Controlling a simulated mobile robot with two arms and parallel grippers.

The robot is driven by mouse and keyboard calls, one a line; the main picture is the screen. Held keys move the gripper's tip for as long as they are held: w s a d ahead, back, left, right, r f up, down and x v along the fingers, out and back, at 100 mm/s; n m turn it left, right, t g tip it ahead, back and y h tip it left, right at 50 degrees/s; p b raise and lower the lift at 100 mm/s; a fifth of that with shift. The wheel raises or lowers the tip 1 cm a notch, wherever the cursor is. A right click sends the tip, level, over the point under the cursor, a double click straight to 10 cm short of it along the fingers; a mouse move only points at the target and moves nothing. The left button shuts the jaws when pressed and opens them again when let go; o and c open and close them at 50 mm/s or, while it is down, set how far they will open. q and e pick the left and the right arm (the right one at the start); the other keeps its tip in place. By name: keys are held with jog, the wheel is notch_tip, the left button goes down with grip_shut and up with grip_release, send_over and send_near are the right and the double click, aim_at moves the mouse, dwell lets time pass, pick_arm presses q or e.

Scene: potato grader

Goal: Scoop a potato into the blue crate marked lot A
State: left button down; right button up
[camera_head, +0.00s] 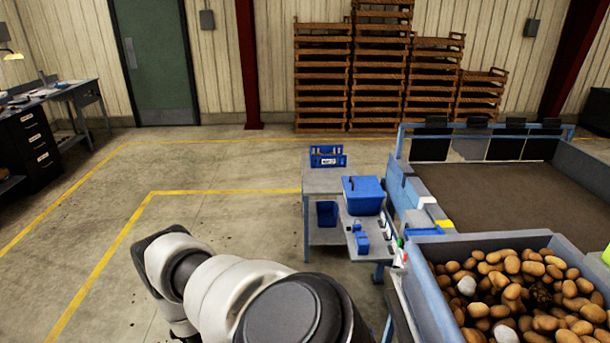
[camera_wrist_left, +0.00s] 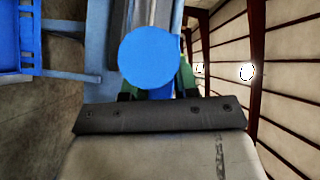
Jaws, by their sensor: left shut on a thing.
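In the left wrist view my left gripper (camera_wrist_left: 156,82) is shut on a blue thing with a round end (camera_wrist_left: 149,58), seen end-on; it looks like a handle, and the rest of it is mostly hidden. Several potatoes (camera_head: 516,291), with a few pale lumps, lie in the grey-blue hopper (camera_head: 425,295) at the lower right of the head view. A small blue crate (camera_head: 328,157) with a white label stands at the back of a grey bench (camera_head: 320,181); its lettering is too small to read. My right gripper is in neither view.
A larger blue bin (camera_head: 363,195) stands on the bench, with smaller blue items (camera_head: 360,239) in front and another blue bin (camera_head: 327,214) on the lower shelf. A wide brown grader bed (camera_head: 500,195) lies at the right. Floor left of the bench is clear.

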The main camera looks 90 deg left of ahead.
pick_arm(q)
jog(key=s+a, duration=0.3)
jog(key=a, duration=0.5)
jog(key=shift+s+a+p, duration=0.25)
jog(key=shift+s+p, duration=0.1)
